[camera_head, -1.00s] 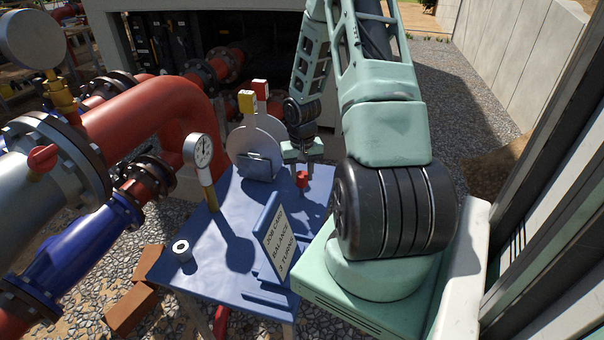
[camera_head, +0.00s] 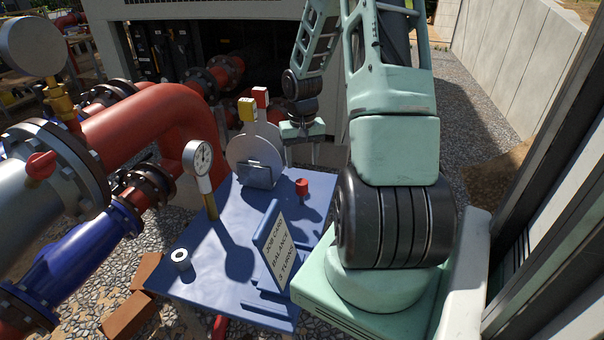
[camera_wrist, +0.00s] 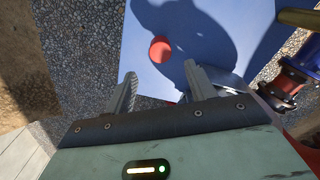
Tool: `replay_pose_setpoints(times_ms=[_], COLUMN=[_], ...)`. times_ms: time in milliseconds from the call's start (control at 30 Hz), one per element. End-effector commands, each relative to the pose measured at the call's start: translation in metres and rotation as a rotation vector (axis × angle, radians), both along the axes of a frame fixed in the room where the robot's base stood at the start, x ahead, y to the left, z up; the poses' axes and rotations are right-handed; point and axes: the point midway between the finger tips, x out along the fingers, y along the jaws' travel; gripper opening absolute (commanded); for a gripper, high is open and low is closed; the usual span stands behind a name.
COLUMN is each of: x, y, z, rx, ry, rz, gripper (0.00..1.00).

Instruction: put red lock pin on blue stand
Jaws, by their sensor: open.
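The red lock pin (camera_head: 302,187), a short red cylinder, stands on the blue stand (camera_head: 205,285), a table with a flat blue top. It is near the stand's far right part, right of a round grey disc. In the wrist view the red lock pin (camera_wrist: 160,50) is a red circle on the blue top (camera_wrist: 195,15), just beyond my fingertips. My gripper (camera_head: 302,163) is open and empty, raised above and behind the pin and apart from it. The two spread fingers also show in the wrist view (camera_wrist: 160,74).
A job card holder (camera_head: 272,245), a pressure gauge (camera_head: 198,158), the grey disc (camera_head: 254,148) in its holder and a small white-and-grey ring (camera_head: 181,259) stand on the blue top. Red pipes (camera_head: 140,115) and a blue pipe (camera_head: 75,255) run on the left. A wall stands at right.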

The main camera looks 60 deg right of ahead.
Motion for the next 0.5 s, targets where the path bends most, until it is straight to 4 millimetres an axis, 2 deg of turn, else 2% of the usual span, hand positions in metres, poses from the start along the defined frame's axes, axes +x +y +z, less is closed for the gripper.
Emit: replay_pose_setpoints(times_ms=[100,200,500], x=[0.0,0.0,0.004], y=[-0.001,0.0,0.006], z=[0.02,0.029,0.037], rx=[-0.003,-0.001,0.001], ry=[-0.003,-0.001,-0.001], rz=[-0.001,-0.001,0.016], gripper=[0.55,0.55,0.55])
